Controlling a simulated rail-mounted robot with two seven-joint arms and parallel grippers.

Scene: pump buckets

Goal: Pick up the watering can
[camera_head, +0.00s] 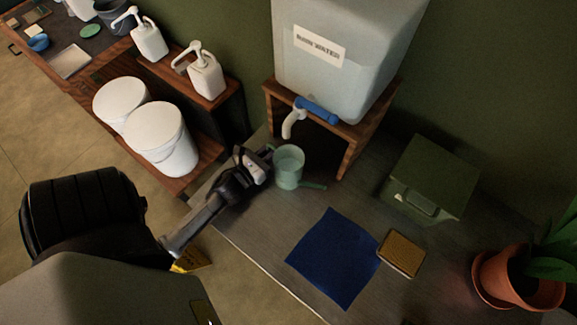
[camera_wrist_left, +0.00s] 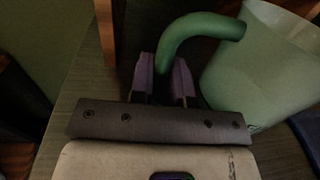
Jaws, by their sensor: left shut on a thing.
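The watering can (camera_head: 288,166) is a pale green vessel with a green part sticking out to the right. It is near the left end of the grey table, close to the wooden stand. My left gripper (camera_head: 262,162) is at its left side. In the left wrist view, my left gripper (camera_wrist_left: 164,80) is shut on the curved green handle, and the can's pale body (camera_wrist_left: 262,70) is to the right. The handle's lower end is hidden between the fingers. I cannot tell whether the can's base touches the table. My right gripper is not in view.
A rain water tank (camera_head: 345,45) with a tap (camera_head: 292,122) stands on a wooden stand (camera_head: 347,150) just behind the can. A blue cloth (camera_head: 333,257), sponge (camera_head: 401,253), green box (camera_head: 432,178) and potted plant (camera_head: 518,275) are to the right. White buckets (camera_head: 160,138) are left.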

